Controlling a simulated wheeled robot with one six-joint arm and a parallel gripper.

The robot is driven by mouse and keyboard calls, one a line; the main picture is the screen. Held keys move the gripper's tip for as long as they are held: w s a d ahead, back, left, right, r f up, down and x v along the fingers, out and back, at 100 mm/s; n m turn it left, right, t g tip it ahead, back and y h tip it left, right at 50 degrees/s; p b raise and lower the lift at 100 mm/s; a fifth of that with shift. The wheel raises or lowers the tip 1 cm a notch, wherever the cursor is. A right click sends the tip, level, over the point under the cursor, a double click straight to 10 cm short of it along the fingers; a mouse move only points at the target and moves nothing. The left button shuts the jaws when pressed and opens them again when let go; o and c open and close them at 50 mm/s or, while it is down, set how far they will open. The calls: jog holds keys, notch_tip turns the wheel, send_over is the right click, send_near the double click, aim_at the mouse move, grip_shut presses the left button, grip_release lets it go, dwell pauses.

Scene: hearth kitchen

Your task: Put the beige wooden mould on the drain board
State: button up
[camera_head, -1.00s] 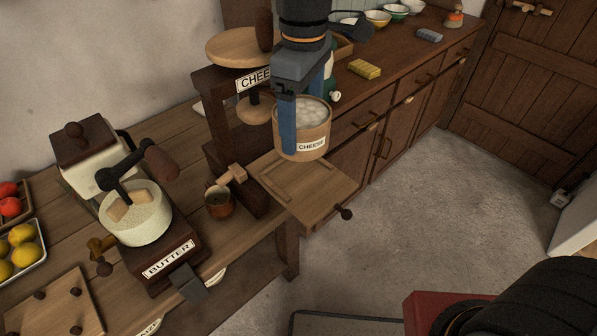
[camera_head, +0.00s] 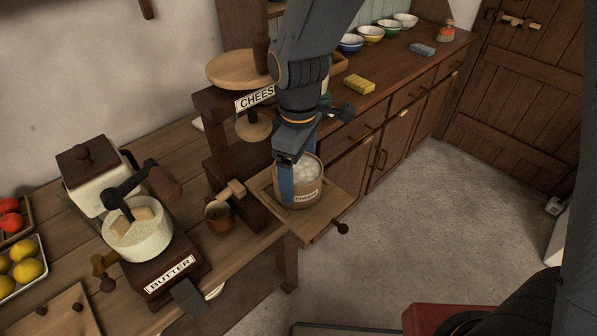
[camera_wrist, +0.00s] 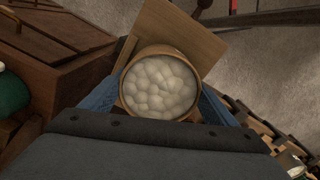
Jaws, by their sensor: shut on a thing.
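The beige wooden mould (camera_head: 305,194) is a round tub with a CHEESE label, filled with white lumps. My gripper (camera_head: 303,180) is shut on it, with one blue finger showing on its left side. The mould is upright and over the drain board (camera_head: 328,218), a wooden board jutting from the cheese press. It seems to be at or very near the board's surface; I cannot tell whether it touches. In the wrist view the mould (camera_wrist: 160,85) sits between the blue fingers, with the board (camera_wrist: 180,38) behind it.
The cheese press (camera_head: 240,100) stands just left of the mould, its round plate overhead. A small copper cup (camera_head: 219,214) is beside the board. A butter churn (camera_head: 140,235) stands farther left. The cabinet counter (camera_head: 385,70) with bowls and a yellow block lies behind.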

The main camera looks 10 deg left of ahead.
jog(key=shift+f, duration=0.1)
jog(key=o, duration=1.6)
notch_tip(320, 180, up, 12)
jog(key=b, duration=0.3)
jog(key=s+d+f+m, duration=0.1)
jog(key=d+f+m, duration=0.2)
jog(key=d, duration=0.5)
jog(key=d+f+m, duration=0.4)
jog(key=d+m, duration=0.2)
jog(key=d, duration=0.2)
jog(key=s+d+f+m+t, duration=0.1)
jog(key=d+f+m, duration=0.3)
jog(key=d, duration=0.4)
jog(key=shift+s+d+m, duration=0.1)
jog(key=shift+s+m, duration=0.2)
jog(key=shift+m, duration=0.4)
